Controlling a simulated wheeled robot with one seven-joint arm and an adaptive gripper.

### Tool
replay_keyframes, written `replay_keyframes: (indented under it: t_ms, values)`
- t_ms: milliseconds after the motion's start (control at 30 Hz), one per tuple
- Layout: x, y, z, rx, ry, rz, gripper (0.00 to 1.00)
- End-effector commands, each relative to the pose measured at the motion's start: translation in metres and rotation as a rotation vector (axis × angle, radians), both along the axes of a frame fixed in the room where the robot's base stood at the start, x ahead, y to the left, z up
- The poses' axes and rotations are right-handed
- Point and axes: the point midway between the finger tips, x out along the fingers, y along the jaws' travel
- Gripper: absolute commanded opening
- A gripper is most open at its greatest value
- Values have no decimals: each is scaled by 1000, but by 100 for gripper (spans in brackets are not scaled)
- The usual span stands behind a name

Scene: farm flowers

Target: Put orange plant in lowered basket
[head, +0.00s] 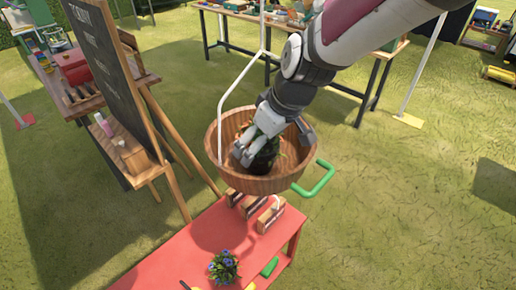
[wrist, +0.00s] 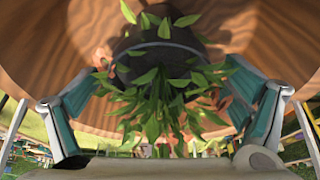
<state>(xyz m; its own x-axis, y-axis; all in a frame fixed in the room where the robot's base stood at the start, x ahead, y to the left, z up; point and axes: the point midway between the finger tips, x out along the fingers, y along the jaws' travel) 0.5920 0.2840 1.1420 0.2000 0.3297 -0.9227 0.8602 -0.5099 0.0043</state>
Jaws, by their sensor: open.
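The lowered basket (head: 222,136) is a round wooden bowl hanging on a white frame, with a green handle at its right. The orange plant (head: 264,163) is inside it, in a dark pot, partly hidden by my gripper. The wrist view shows the dark pot (wrist: 170,62) against the basket's wooden inside (wrist: 250,32), with green leaves and a few orange parts. My gripper (head: 252,150) reaches down into the basket around the plant. In the wrist view its fingers are spread wide on both sides of the plant, apart from the pot.
A chalkboard easel (head: 120,80) stands to the left. A long cluttered table (head: 225,13) is behind.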

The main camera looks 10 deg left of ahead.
Motion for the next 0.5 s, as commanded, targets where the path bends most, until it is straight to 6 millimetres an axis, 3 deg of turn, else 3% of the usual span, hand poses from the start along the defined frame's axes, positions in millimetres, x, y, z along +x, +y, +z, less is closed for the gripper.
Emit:
replay_keyframes:
  t_ms: [200, 500]
  values:
    - [-8, -15, 43, 2, -6, -2, 93]
    - [-15, -26, 71, 0, 0, -1, 93]
